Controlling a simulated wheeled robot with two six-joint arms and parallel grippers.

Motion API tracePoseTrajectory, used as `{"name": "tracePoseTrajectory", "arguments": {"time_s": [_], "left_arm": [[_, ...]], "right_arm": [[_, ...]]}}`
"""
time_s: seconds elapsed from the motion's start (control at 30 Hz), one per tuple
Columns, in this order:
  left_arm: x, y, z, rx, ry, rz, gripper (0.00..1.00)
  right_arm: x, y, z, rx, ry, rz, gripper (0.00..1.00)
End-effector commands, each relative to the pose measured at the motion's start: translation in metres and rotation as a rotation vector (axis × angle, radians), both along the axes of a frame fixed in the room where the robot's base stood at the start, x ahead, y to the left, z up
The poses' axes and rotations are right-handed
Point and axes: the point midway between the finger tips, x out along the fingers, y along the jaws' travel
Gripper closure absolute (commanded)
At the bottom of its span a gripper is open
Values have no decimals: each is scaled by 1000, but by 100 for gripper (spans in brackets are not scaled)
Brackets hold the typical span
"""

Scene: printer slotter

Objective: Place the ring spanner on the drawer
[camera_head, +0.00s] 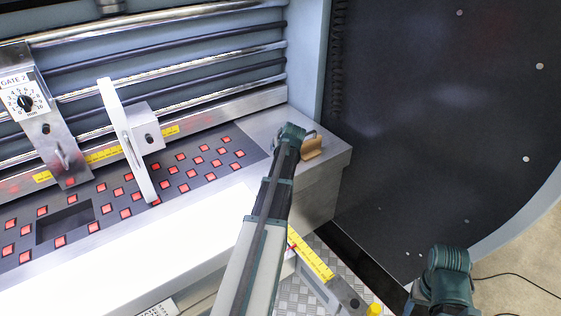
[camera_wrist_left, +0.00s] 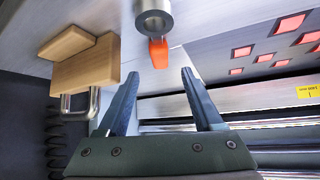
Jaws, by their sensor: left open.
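In the left wrist view a grey metal ring with an orange part (camera_wrist_left: 158,53), which looks like the ring spanner, shows just beyond the fingertips. My left gripper (camera_wrist_left: 160,73) is open and empty, and the orange part lines up with the gap between its fingers. In the head view my left arm reaches up to the silver ledge, and its wrist hides the ring. A tan block with a metal loop handle (camera_wrist_left: 88,62) is left of the fingers; it also shows in the head view (camera_head: 312,148). I cannot tell which part is the drawer.
A dark bed with red squares (camera_head: 190,172) and a white upright plate (camera_head: 127,140) stand to the left. Metal rails (camera_head: 190,45) run behind. A large dark panel (camera_head: 430,110) is at the right. A yellow ruler strip (camera_head: 312,255) lies near the front.

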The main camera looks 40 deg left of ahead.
Motion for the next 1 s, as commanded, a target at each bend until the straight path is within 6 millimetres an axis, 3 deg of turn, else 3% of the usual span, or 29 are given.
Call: {"name": "tracePoseTrajectory", "arguments": {"time_s": [0.17, 0.5, 0.77, 1.0], "left_arm": [[3, 4, -6, 0, 0, 0, 32], [24, 29, -39, -1, 1, 0, 32], [24, 30, -38, 0, 0, 0, 32], [24, 30, -38, 0, 0, 0, 76]], "right_arm": [[0, 0, -6, 0, 0, 0, 36], [0, 0, -39, 0, 0, 0, 36], [0, 0, -38, 0, 0, 0, 36], [0, 0, -38, 0, 0, 0, 36]]}}
